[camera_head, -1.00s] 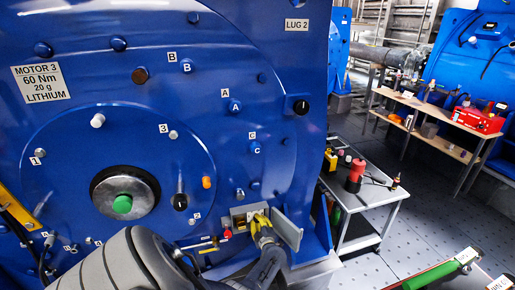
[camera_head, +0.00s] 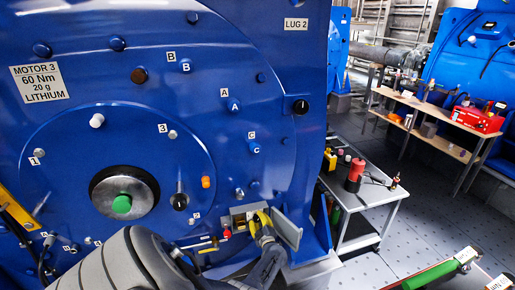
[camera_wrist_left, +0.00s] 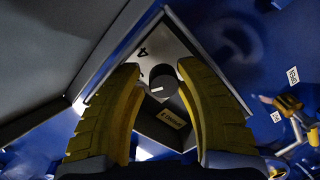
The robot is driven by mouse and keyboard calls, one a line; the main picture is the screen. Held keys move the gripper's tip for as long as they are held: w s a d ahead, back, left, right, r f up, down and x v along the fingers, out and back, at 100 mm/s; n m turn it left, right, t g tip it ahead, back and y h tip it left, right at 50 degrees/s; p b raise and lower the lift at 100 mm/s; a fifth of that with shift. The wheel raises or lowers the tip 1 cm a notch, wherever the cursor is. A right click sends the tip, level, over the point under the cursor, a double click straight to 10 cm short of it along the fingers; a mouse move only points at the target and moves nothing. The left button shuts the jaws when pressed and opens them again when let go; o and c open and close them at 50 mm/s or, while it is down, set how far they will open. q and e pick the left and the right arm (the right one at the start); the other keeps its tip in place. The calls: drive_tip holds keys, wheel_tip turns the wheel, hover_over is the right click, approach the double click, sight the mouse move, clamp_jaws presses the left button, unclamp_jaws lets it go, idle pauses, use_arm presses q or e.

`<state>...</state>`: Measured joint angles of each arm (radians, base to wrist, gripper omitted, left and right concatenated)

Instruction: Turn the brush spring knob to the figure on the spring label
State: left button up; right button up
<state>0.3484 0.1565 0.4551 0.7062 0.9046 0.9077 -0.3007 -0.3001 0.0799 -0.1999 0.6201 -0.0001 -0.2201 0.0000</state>
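The brush spring knob (camera_wrist_left: 164,87) is a small round black knob with a white pointer line, on a grey plate inside an open box. The figure 4 (camera_wrist_left: 142,53) shows on the plate above and left of the knob. A small yellowish label (camera_wrist_left: 171,119) sits below the knob; its text is too small to read. My left gripper (camera_wrist_left: 168,98) is open, with its yellow fingers on either side of the knob and gaps visible. In the head view, my left gripper (camera_head: 262,220) is at the box (camera_head: 240,215) low on the blue motor. My right gripper is not in view.
The box's open lid (camera_head: 287,228) stands close to the right of my left gripper. A red knob (camera_head: 227,233) and thin rods are just left of it. A grey cart (camera_head: 352,247) with a red tool (camera_head: 355,174) stands to the right, with open floor beyond.

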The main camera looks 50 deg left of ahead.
use_arm(q)
drive_tip(key=shift+s+d+f, duration=0.1)
drive_tip(key=shift+s, duration=0.05)
drive_tip(key=shift+d, duration=0.2)
drive_tip(key=v, duration=1.1)
drive_tip(key=shift+s+d, duration=0.1)
drive_tip(key=shift+d, duration=0.1)
